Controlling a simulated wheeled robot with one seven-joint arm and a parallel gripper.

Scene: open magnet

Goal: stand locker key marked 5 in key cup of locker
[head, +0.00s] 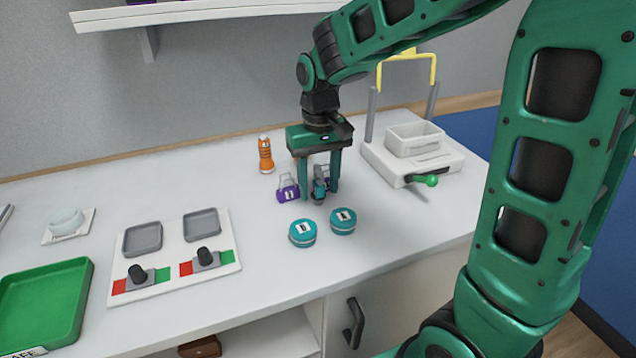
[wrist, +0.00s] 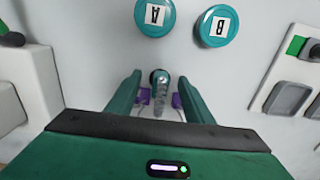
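My gripper (head: 319,193) points down over the white counter, its two fingers apart. Between them, seemingly not touched by either, is a small teal and grey upright thing (head: 320,188). In the wrist view this thing (wrist: 159,92) shows a dark round end and a pale label; I cannot read a 5 on it. A purple padlock-shaped piece with a grey loop (head: 288,190), its tag seeming to read 11, stands left of the fingers. Another purple piece (head: 327,183) is partly hidden behind the gripper. I cannot make out a locker key or a key cup for certain.
Two teal round tins, B (head: 303,233) and A (head: 343,221), sit close in front of my gripper. An orange bottle-like thing (head: 265,155) stands behind. A white device with a bin (head: 412,160) is right. A two-knob panel (head: 175,255) and green tray (head: 82,290) are left.

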